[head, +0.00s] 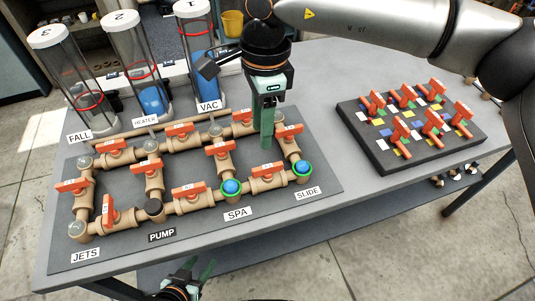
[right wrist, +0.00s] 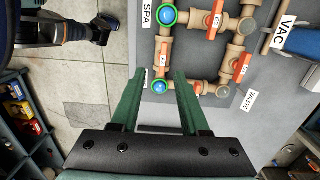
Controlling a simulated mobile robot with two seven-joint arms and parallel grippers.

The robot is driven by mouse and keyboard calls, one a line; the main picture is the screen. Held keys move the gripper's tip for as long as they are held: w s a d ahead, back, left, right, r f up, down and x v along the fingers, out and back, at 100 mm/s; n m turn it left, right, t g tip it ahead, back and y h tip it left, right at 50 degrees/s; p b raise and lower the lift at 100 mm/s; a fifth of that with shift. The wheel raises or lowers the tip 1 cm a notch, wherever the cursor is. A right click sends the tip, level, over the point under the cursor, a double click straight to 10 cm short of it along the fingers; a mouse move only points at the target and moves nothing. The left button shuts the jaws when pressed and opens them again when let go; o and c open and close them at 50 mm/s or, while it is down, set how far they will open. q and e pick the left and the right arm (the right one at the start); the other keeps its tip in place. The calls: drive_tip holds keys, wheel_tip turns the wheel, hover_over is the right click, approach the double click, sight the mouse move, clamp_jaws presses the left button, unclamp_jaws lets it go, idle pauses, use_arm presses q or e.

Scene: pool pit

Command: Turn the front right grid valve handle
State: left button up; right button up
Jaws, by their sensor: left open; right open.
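The pipe grid lies on a dark board (head: 320,180) on the table, with orange valve handles on tan pipes. The front right handle (head: 266,171) is an orange lever between the two blue, green-ringed ports at SPA (head: 231,187) and SLIDE (head: 302,168). In the right wrist view this handle (right wrist: 163,58) sits just beyond the fingertips. My right gripper (head: 268,143) points down above the right part of the grid, behind and above the handle; in the wrist view its green fingers (right wrist: 161,76) are spread and empty. My left gripper (head: 195,272) is open and empty below the table's front edge.
A dark panel (head: 385,158) with several orange handles and coloured squares is on the right of the table. Clear cylinders (head: 125,60) stand along the back left. Another orange handle (head: 221,148) is close left of my right gripper. Bare table lies between board and panel.

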sight(268, 166)
drive_tip(key=f, duration=0.4)
drive_tip(key=f+p, duration=0.1)
drive_tip(key=f, duration=0.3)
drive_tip(key=d+f, duration=0.1)
drive_tip(key=f, duration=0.3)
drive_tip(key=shift+w+p, duration=0.35)
drive_tip(key=shift+w, duration=0.05)
drive_tip(key=shift+c, duration=0.3)
drive_tip(key=shift+r, duration=0.1)
clamp_jaws()
